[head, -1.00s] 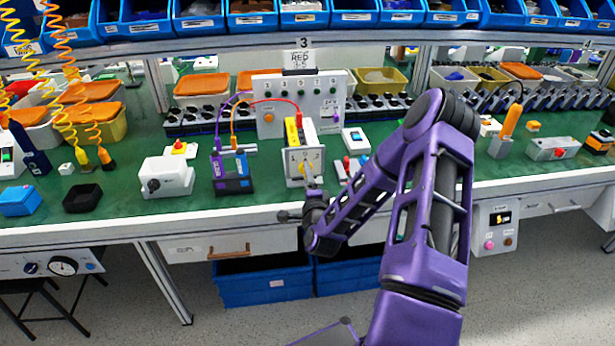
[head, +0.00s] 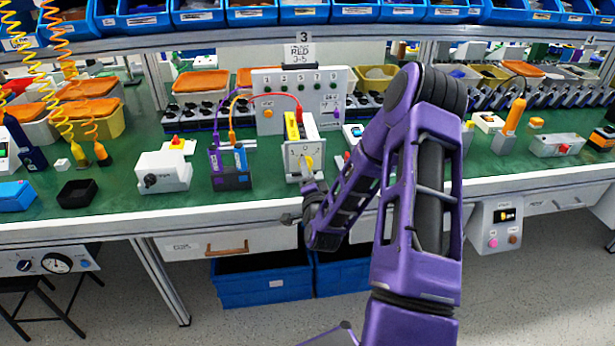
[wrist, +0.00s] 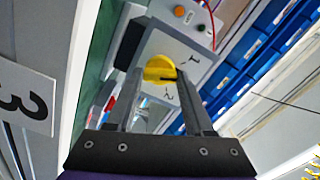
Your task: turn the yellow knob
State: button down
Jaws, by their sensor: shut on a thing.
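The yellow knob (head: 309,162) is on the front face of a pale switch box (head: 291,158) on the green bench. My gripper (head: 311,180) reaches it from the front, low in the head view, and is partly hidden by my wrist. In the wrist view the knob (wrist: 158,68) lies between the two fingers of my gripper (wrist: 158,80), which are shut on it. A dark mark shows on the knob. The dial face (wrist: 185,58) behind it carries printed numerals, but the exact setting is hard to read.
A white panel (head: 345,84) with coloured leads stands behind the switch box. A purple and black box (head: 231,178) is to its left, and a white box with a dark knob (head: 163,171) farther left. The bench's front edge runs below my gripper.

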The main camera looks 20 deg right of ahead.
jog(key=shift+n+b, duration=0.35)
jog(key=shift+n, duration=1.85)
jog(key=shift+c, duration=1.4)
grip_release()
jog(key=shift+s, duration=0.15)
